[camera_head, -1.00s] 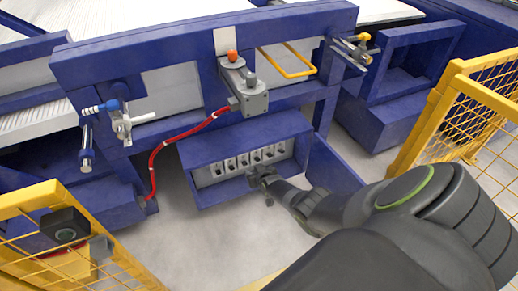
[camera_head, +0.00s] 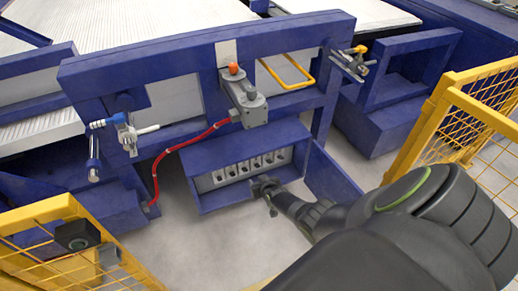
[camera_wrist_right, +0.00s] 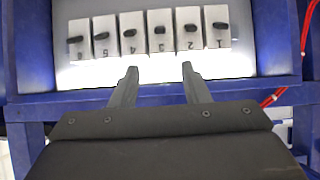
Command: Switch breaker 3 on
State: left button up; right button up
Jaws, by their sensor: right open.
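Breaker 3 (camera_wrist_right: 160,32) is a white module with a dark lever, in a row of several numbered breakers in the right wrist view. The row sits inside a blue open box (camera_head: 196,196) in the head view. My right gripper (camera_wrist_right: 158,70) is open and empty. Its two fingertips point at the row, just short of breaker 3, with a gap between them and the lever. In the head view the right gripper (camera_head: 265,186) is at the front of the box. The levers look alike; I cannot tell on from off. My left gripper is not in view.
The box's open blue door (camera_head: 330,178) stands close to the right of my right gripper. A red hose (camera_head: 180,147) runs down left of the box. Yellow mesh fences (camera_head: 440,125) stand at both sides. The grey floor in front of the box is clear.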

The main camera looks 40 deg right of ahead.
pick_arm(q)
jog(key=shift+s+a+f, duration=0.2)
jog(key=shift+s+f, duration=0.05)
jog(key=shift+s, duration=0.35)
pick_arm(e)
jog(key=shift+s+r, duration=0.2)
pick_arm(q)
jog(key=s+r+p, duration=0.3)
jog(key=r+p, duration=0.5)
jog(key=p, duration=0.4)
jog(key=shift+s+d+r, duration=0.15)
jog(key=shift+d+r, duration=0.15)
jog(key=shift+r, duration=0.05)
pick_arm(e)
jog(key=s+a+f+g, duration=0.2)
jog(key=s+a+g, duration=0.1)
jog(key=s, duration=1.3)
jog(key=s+a+f+n+g+y, duration=0.1)
jog(key=s+a+f+g, duration=0.1)
jog(key=s, duration=1.5)
jog(key=s+a+f+n+g, duration=0.1)
jog(key=s+a+f+g, duration=0.2)
jog(key=s, duration=1.3)
jog(key=shift+s+a+g+y, duration=0.15)
jog(key=shift+a+g+y, duration=0.15)
jog(key=shift+a+g, duration=0.6)
